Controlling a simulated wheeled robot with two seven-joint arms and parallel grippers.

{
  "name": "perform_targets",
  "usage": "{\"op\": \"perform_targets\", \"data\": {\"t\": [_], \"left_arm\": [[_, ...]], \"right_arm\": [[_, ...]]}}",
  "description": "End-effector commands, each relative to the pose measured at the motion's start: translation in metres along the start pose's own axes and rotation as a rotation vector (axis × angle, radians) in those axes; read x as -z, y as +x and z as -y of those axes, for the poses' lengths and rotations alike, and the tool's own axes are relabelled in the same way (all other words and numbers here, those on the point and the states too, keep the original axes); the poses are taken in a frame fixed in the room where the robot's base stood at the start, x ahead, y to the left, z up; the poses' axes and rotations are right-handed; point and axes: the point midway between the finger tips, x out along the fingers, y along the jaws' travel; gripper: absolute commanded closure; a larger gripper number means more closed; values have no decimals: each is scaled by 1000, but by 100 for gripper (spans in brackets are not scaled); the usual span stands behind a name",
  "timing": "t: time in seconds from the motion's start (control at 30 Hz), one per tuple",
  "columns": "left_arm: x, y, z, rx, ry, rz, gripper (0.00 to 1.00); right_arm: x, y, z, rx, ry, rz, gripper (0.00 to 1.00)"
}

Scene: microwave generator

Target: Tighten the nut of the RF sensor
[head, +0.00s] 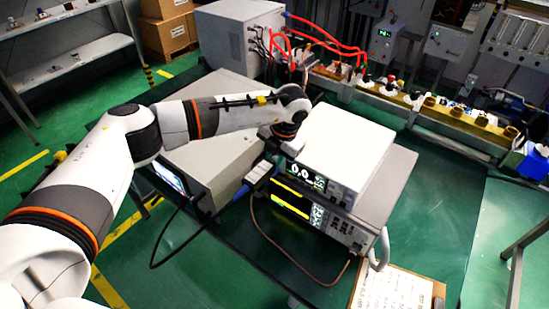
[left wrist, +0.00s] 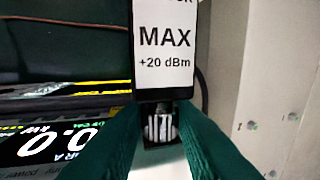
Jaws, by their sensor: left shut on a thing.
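The RF sensor (left wrist: 163,45) fills the top middle of the left wrist view, with a white label reading "MAX +20 dBm". Its ridged metal nut (left wrist: 160,127) sits just below the label, between the two green fingers of my left gripper (left wrist: 160,118), which is shut on it. In the head view the sensor (head: 259,172) is a small white and blue body beside the front of the stacked instruments. My left arm reaches over it, and the fingertips are hard to make out there. My right gripper is in neither view.
A white-topped instrument (head: 345,150) with a "0.0" display stands on another instrument (head: 355,235) with a yellow-lit display. A black cable (head: 155,245) and a brown cable (head: 300,265) hang in front. A large grey box (head: 215,150) stands to the left.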

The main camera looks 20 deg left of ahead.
Motion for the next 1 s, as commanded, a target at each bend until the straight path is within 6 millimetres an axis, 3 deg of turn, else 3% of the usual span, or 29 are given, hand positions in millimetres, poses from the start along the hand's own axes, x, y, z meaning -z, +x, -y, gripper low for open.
{"op": "perform_targets", "data": {"t": [0.03, 0.13, 0.5, 0.53, 0.67, 1.0], "left_arm": [[1, 5, -3, 34, 4, -3, 99], [1, 4, -3, 84, 2, -4, 99], [0, 0, -2, 114, -1, -1, 99], [0, 0, -2, 114, -1, -1, 75], [0, 0, -2, 114, -1, -1, 55], [1, -3, -2, 114, -1, -3, 55]], "right_arm": [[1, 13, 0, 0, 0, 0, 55], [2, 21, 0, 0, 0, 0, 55], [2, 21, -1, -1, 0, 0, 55], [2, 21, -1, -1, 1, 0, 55], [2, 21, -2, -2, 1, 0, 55], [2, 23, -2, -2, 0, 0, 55]]}}
